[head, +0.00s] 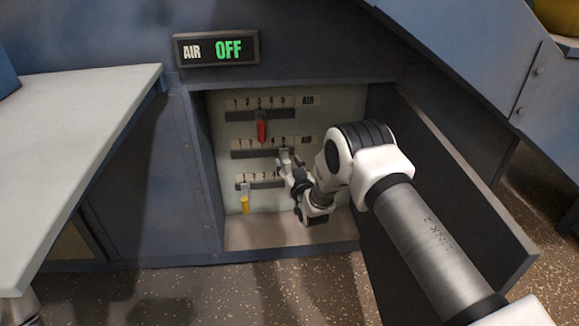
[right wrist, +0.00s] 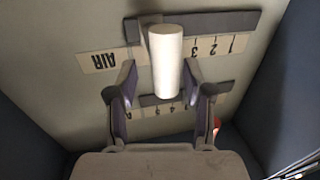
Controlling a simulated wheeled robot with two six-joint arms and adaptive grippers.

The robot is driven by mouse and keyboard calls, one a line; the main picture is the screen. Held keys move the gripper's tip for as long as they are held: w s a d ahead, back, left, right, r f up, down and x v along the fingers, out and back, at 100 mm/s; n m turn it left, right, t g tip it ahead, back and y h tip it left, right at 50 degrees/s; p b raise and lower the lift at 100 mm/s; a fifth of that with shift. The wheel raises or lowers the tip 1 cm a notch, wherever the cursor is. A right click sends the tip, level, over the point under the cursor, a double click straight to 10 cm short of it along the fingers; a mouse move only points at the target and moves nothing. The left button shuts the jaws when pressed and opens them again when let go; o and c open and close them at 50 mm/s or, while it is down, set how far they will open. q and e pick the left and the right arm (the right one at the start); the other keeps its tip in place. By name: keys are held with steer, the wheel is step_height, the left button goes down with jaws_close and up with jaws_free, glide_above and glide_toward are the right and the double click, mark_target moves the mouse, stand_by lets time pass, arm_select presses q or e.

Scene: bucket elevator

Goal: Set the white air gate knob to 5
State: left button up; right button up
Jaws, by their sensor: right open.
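The white air gate knob (right wrist: 167,58) sticks out from a dark slot (right wrist: 225,30) in the right wrist view. It stands near the slot's AIR-label end, beyond the visible 1, 2 and 3, and covers part of the scale. I cannot read its exact number. My right gripper (right wrist: 160,80) is open, with one finger on each side of the knob's free end; contact is not clear. In the head view the right gripper (head: 287,166) is at the middle row and largely hides the knob. My left gripper is not in view.
A red knob (head: 262,131) hangs from the top slot near 3, a yellow knob (head: 244,204) from the bottom slot's left end. A display (head: 217,49) reads AIR OFF. The recess has side walls; an open door panel (head: 450,200) stands at right. A pale table (head: 80,130) is left.

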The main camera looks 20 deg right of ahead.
steer(key=s+a, duration=0.1)
steer(key=s, duration=1.1)
